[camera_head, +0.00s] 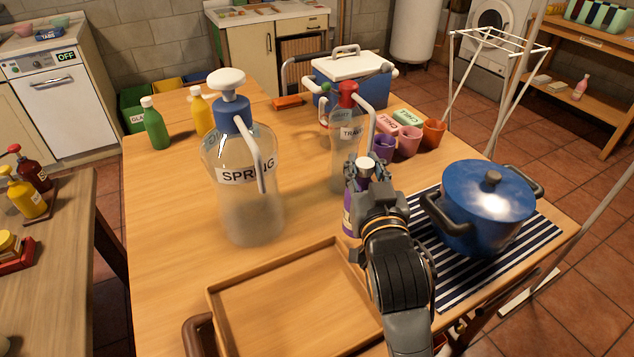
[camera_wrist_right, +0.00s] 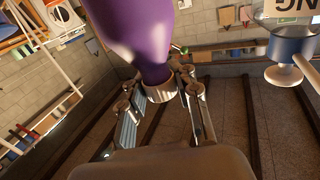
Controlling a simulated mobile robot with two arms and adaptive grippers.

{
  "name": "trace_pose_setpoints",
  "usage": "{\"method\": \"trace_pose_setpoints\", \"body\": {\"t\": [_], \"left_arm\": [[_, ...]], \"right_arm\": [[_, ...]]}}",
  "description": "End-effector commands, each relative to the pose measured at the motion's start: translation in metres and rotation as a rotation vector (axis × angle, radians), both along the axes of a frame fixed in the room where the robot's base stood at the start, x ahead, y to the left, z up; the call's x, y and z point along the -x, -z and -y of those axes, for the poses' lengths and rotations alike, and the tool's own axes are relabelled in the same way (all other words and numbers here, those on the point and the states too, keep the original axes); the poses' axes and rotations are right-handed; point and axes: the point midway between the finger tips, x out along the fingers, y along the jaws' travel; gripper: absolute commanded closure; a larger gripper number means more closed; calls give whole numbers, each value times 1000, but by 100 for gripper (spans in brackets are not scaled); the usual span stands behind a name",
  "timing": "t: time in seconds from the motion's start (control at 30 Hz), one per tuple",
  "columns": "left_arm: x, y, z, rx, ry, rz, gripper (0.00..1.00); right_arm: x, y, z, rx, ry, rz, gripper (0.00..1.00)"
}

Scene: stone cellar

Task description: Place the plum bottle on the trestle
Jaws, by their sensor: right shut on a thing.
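The plum bottle (camera_head: 348,215) is purple with a pale label and a light cap, upright over the wooden table (camera_head: 165,270). My right gripper (camera_head: 368,185) is shut on it near the neck and hides much of it. In the right wrist view the purple bottle (camera_wrist_right: 140,35) comes down from the top, its cap end between the fingers (camera_wrist_right: 160,95). I cannot tell whether its base touches the table. No label tells which table is the trestle; a second wooden table (camera_head: 65,290) stands at the left. My left gripper is not in view.
A wooden tray (camera_head: 225,310) lies left of my right arm. A blue pot (camera_head: 485,210) stands on a striped mat (camera_head: 535,245) at right. The large SPRING pump bottle (camera_head: 250,215) and a clear red-topped pump bottle (camera_head: 345,115) stand nearby. Cups (camera_head: 408,140) stand behind.

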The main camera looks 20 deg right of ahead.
Motion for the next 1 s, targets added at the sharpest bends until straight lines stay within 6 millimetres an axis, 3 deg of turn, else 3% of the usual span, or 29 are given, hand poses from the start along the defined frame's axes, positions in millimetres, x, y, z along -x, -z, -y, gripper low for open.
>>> {"method": "trace_pose_setpoints", "body": {"t": [0.27, 0.7, 1.0], "left_arm": [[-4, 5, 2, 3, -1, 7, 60], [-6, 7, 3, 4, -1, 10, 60], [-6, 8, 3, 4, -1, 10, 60]], "right_arm": [[-19, 14, 3, 4, 0, 2, 100], [-97, 55, 20, 3, 0, 4, 100], [-117, 66, 24, 3, 0, 4, 100]]}}
